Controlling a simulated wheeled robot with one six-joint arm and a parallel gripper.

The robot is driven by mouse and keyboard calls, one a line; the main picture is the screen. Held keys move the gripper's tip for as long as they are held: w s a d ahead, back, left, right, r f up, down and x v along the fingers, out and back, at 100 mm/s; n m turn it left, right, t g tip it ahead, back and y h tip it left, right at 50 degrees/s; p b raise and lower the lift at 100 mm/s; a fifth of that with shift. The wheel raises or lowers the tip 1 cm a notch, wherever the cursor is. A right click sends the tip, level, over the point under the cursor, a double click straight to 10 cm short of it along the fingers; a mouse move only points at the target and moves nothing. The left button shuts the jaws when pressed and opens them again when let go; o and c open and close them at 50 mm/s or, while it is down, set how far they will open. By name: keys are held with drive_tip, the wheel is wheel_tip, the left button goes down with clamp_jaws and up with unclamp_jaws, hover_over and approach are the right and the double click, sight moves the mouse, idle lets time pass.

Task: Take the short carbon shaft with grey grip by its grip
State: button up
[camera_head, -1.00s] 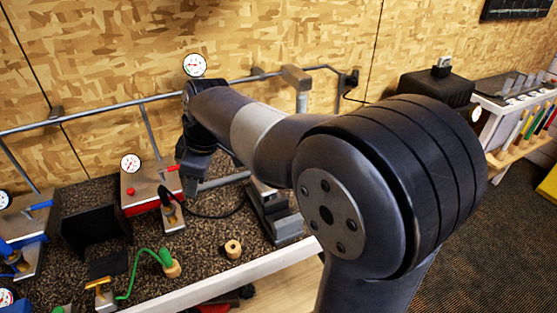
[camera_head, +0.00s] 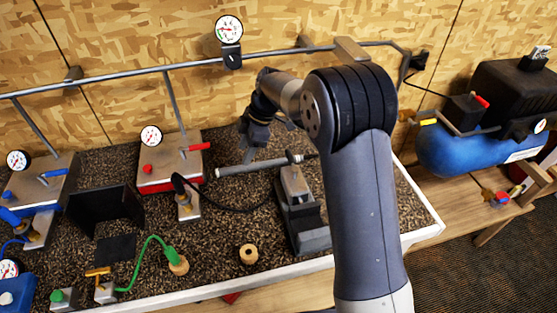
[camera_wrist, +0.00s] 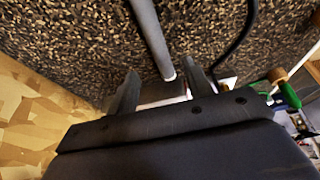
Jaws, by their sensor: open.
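The shaft's grey grip (camera_head: 243,168) lies roughly level, low over the speckled bench. Its right end reaches the vise-like clamp (camera_head: 296,186); its left end, with a pale cap, is free. In the wrist view the grey grip (camera_wrist: 150,32) comes down from the top, its pale-rimmed end near the gap between my fingers. My gripper (camera_wrist: 160,70) is open and empty, with one finger to each side of that end. In the head view my gripper (camera_head: 250,150) is above and just behind the grip. I cannot tell whether a finger touches it.
A red-based gauge station (camera_head: 168,178) with a black hose stands left of the grip. A wooden ring (camera_head: 249,254) and green hose (camera_head: 148,262) lie in front. A pipe rail (camera_head: 190,64) runs along the back wall. A blue compressor tank (camera_head: 460,150) is at right.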

sight(236, 169)
drive_tip(key=shift+d+p+x, duration=0.2)
drive_tip(key=shift+p+x, duration=0.25)
drive_tip(key=shift+x, duration=1.05)
drive_tip(key=shift+d+p+x, duration=0.2)
drive_tip(key=shift+p+x, duration=0.25)
drive_tip(key=shift+x, duration=1)
drive_tip(key=shift+f, duration=0.15)
clamp_jaws()
drive_tip(key=shift+w, duration=0.1)
